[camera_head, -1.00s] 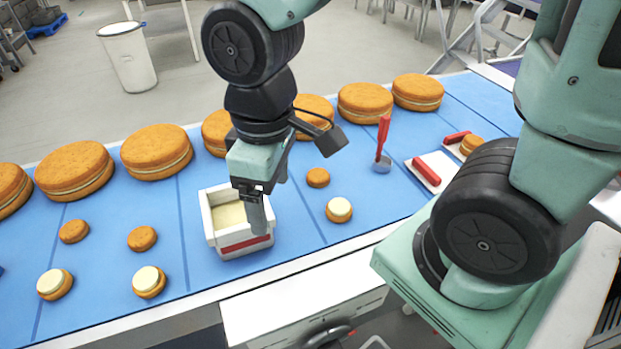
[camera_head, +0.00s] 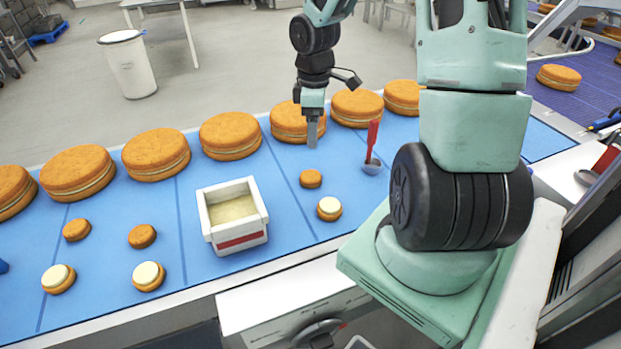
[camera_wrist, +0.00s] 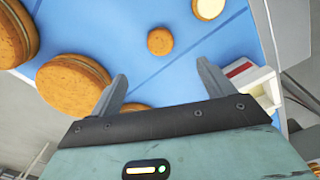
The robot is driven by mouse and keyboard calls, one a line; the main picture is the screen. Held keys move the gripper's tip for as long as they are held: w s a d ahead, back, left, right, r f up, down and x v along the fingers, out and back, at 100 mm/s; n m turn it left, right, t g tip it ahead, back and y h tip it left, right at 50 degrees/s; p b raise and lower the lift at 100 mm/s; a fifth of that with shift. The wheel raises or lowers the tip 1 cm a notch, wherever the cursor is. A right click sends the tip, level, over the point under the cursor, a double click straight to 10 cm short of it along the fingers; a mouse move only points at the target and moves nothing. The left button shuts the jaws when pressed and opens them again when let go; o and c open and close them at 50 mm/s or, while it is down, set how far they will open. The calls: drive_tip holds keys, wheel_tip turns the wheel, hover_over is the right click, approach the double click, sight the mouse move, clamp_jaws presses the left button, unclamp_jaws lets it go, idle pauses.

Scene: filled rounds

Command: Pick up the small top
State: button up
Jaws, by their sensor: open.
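A small plain brown top (camera_head: 311,178) lies on the blue belt, just behind a small cream-covered round (camera_head: 329,208). In the wrist view the top (camera_wrist: 160,41) lies beyond my fingertips, roughly centred between them, and the cream-covered round (camera_wrist: 209,8) is at the upper edge. My gripper (camera_head: 312,143) hangs above the belt, behind the top in the head view. In the wrist view my gripper (camera_wrist: 162,80) has its fingers wide apart with nothing between them. Two more small tops (camera_head: 142,236) (camera_head: 76,230) lie farther left.
A white box (camera_head: 258,232) with a cream-coloured filling stands left of the top. A red-handled ladle (camera_head: 372,145) stands to the right. Large filled rounds (camera_head: 231,136) line the far belt edge. More cream-covered rounds (camera_head: 148,276) lie front left. Bare belt surrounds the top.

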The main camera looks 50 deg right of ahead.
hover_over(312, 175)
drive_tip(key=f, duration=1)
drive_tip(key=shift+s+f, duration=0.1)
drive_tip(key=shift+s, duration=0.2)
drive_tip(key=f, duration=0.5)
drive_tip(key=shift+w, duration=0.2)
drive_tip(key=shift+r, duration=0.1)
drive_tip(key=c, duration=0.8)
